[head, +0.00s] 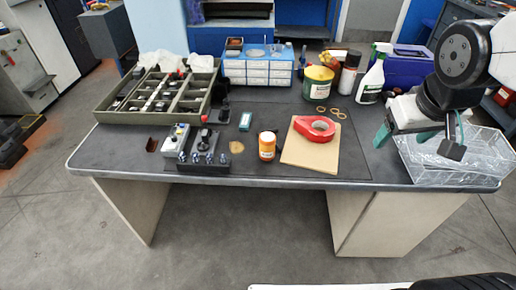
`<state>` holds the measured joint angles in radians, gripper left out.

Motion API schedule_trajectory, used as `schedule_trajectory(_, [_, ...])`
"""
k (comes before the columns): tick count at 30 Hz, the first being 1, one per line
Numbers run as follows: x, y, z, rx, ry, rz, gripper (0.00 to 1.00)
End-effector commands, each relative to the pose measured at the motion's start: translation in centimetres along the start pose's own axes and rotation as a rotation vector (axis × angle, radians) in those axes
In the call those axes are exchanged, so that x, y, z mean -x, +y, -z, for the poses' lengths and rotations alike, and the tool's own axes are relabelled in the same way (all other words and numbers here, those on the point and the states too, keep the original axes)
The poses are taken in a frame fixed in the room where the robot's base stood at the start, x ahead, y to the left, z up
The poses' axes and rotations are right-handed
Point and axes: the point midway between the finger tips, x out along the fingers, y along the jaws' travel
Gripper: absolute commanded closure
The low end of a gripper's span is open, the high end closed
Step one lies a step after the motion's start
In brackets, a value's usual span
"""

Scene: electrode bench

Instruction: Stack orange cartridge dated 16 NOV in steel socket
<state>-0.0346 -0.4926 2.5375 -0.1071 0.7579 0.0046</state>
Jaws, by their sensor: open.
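An orange cylinder (267,147) with a pale label band stands upright on the bench, front of centre. It may be the orange cartridge; the date on it is too small to read. A black block (204,166) with several small metallic fittings lies to its left, near the front edge. I cannot tell which fitting, if any, is the steel socket. My gripper (417,146) is at the right, above the clear plastic bin area and far from the orange cylinder. Its fingers are wide apart, with nothing seen between them.
A divided tray (104,116), a blue-and-white drawer box (284,70), a green tub (317,90) and a spray bottle (372,82) stand behind. A clear bin (470,165) occupies the right end.

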Motion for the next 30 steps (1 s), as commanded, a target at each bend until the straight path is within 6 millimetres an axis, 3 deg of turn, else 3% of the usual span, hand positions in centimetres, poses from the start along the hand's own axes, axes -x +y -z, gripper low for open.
schedule_trajectory(1, [-2.2,-0.3,2.1,0.036,0.040,-0.004,0.27])
schedule_trajectory(6, [-8.4,-2.5,8.8,0.157,0.234,0.010,0.27])
schedule_trajectory(13, [-16.2,-8.6,14.4,0.316,0.496,0.128,0.27])
schedule_trajectory(17, [-20.0,-13.1,15.4,0.383,0.637,0.244,0.27])
schedule_trajectory(21, [-22.9,-17.4,15.0,0.420,0.770,0.382,0.27])
schedule_trajectory(25, [-24.1,-20.1,14.0,0.425,0.856,0.484,0.27])
schedule_trajectory(30, [-24.7,-21.7,13.2,0.419,0.915,0.555,0.27])
